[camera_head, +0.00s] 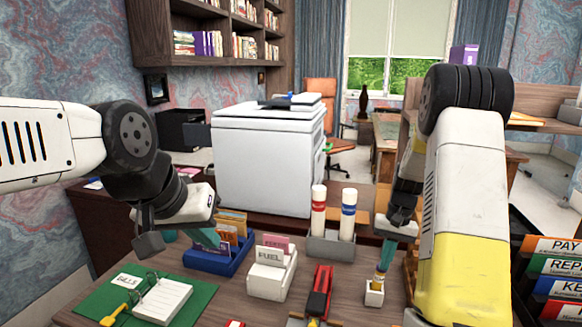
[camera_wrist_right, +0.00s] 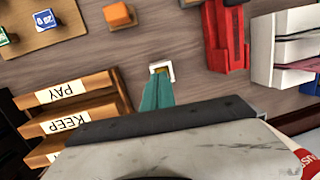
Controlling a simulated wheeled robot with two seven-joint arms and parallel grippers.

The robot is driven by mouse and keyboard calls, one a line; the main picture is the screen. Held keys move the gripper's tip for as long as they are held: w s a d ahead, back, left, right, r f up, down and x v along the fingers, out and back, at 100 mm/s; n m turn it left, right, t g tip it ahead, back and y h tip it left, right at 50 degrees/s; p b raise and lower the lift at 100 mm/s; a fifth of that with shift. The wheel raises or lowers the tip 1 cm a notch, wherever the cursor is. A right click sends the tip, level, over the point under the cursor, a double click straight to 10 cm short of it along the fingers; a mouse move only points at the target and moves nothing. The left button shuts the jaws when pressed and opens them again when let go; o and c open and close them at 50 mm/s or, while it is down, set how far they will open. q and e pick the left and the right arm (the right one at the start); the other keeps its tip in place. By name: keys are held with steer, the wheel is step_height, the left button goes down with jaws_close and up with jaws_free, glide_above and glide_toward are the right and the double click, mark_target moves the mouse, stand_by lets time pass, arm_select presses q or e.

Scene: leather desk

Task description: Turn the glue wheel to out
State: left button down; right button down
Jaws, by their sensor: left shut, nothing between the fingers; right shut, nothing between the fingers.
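No part labelled as a glue wheel can be read. Two white cylinders, one with a red band (camera_head: 318,212) and one with a blue band (camera_head: 348,214), stand upright in a grey holder (camera_head: 331,245). My right gripper (camera_head: 382,268) points down, shut, at a small white block (camera_head: 374,297) with a yellowish top. In the right wrist view, the teal fingers (camera_wrist_right: 160,88) reach the edge of this block (camera_wrist_right: 168,65); whether they touch it cannot be told. My left gripper (camera_head: 207,238) is shut and empty at the blue card tray (camera_head: 205,262).
A white card box (camera_head: 268,283) labelled FUEL and a red stapler-like object (camera_head: 318,292) stand to the block's left. A green mat (camera_head: 195,310) holds a ring notepad and yellow key. Labelled wooden trays (camera_wrist_right: 70,95) and an orange block (camera_wrist_right: 119,15) show in the right wrist view.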

steer(key=shift+s+a+f, duration=0.1)
steer(key=shift+f, duration=0.75)
steer(key=shift+w, duration=0.2)
steer(key=shift+d, duration=0.2)
steer(key=shift+s, duration=0.1)
steer(key=shift+s+a, duration=0.1)
steer(key=shift+s, duration=0.2)
step_height(320, 180, up, 6)
steer(key=shift+w+d, duration=0.3)
steer(key=shift+d, duration=0.15)
